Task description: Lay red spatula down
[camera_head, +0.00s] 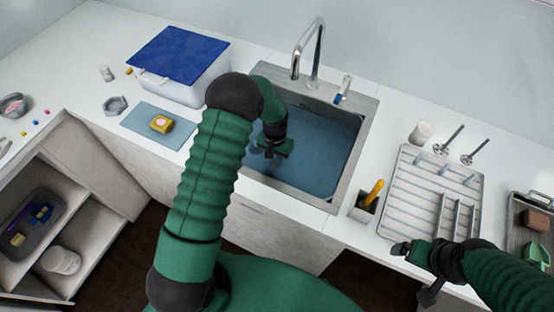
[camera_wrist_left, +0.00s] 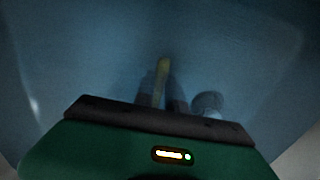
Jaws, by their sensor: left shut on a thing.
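My left gripper (camera_head: 272,150) is low inside the sink basin (camera_head: 315,150), over its blue inside. In the left wrist view it is shut on a slim yellow piece (camera_wrist_left: 162,80) that stands out between its fingers; the far end is dim, and I cannot tell what the whole thing is. No red spatula can be made out in either view. My right gripper (camera_head: 414,272) looks open and empty, over the counter's front edge at the lower right.
A round grey thing (camera_wrist_left: 207,103) shows beside the fingers in the wrist view. A grey holder (camera_head: 364,208) with a yellow handle (camera_head: 374,191) stands right of the sink. The drying rack (camera_head: 412,205) is mostly clear. A blue-lidded box (camera_head: 180,60) stands left of the sink.

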